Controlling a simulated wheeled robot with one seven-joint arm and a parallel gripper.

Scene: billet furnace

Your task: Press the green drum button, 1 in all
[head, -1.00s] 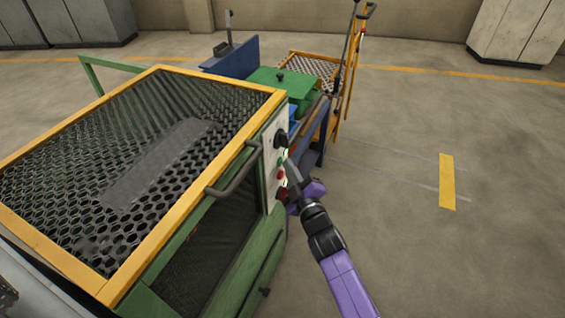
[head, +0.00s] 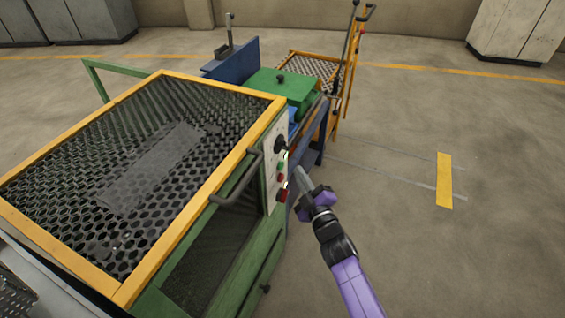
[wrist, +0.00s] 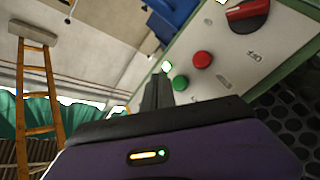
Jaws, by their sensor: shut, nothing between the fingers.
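The green drum button (head: 282,162) is on the pale control panel (head: 271,170) at the end of the caged green machine. In the wrist view, the green button (wrist: 180,83) is round and sits just right of my fingers, beside a red button (wrist: 202,59). My gripper (head: 299,173) is shut and empty. In the head view it stands to the right of the panel, with a visible gap between its tip and the panel. In the wrist view my shut fingers (wrist: 156,80) point up toward the panel edge. I cannot tell whether the button is pushed in.
A larger red control (head: 282,195) is low on the panel, and a black knob (head: 280,142) is at its top. A dark handle (head: 238,183) juts from the yellow-framed mesh cover (head: 195,176). Open floor (head: 400,240) lies to the right.

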